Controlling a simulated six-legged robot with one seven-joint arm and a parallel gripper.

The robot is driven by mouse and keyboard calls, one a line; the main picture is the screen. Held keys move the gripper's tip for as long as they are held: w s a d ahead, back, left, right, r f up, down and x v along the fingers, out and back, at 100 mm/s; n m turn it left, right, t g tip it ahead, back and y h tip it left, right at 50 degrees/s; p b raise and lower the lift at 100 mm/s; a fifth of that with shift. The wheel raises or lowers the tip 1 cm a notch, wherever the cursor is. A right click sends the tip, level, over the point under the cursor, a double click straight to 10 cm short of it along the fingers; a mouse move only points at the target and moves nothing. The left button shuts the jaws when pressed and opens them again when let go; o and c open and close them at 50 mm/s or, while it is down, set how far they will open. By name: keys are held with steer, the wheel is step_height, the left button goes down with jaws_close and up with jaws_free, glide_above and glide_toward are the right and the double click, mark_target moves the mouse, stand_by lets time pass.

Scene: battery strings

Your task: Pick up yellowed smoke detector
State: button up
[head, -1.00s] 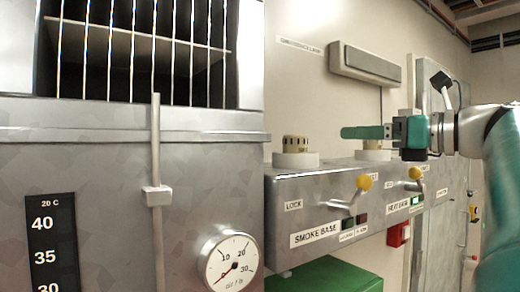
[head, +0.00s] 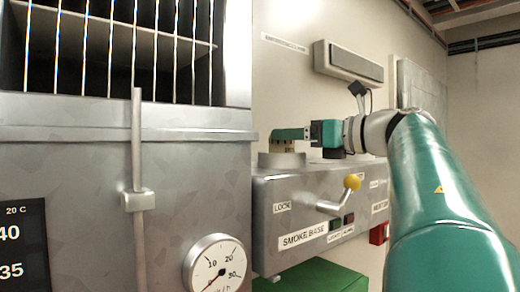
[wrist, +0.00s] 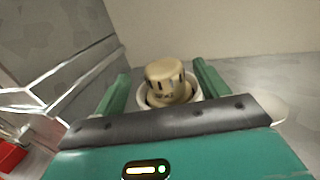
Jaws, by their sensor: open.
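The yellowed smoke detector (wrist: 167,82) is a tan, slotted cap sitting upright in a round white base (wrist: 194,93) in the wrist view. In the head view the detector (head: 284,149) shows only in part, behind my gripper's finger, on its base (head: 281,160) above the "SMOKE BASE" label. My gripper (head: 292,134) is open and level with the detector in the head view. In the wrist view the two green fingers of my gripper (wrist: 160,88) stand on either side of the detector, with gaps visible. I cannot tell how far the tips reach past it.
The metal bench box (head: 300,190) carries a lever with a yellow knob (head: 352,183) just below my arm. A metal cabinet with a gauge (head: 215,264) stands close on the left. A wall unit (head: 348,62) hangs above. A green box (head: 312,276) lies below.

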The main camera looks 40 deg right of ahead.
steer(key=x, duration=0.4)
steer(key=shift+w+d+f, duration=0.1)
steer(key=shift+d+f, duration=0.05)
steer(key=shift+d, duration=0.05)
steer(key=c, duration=1.1)
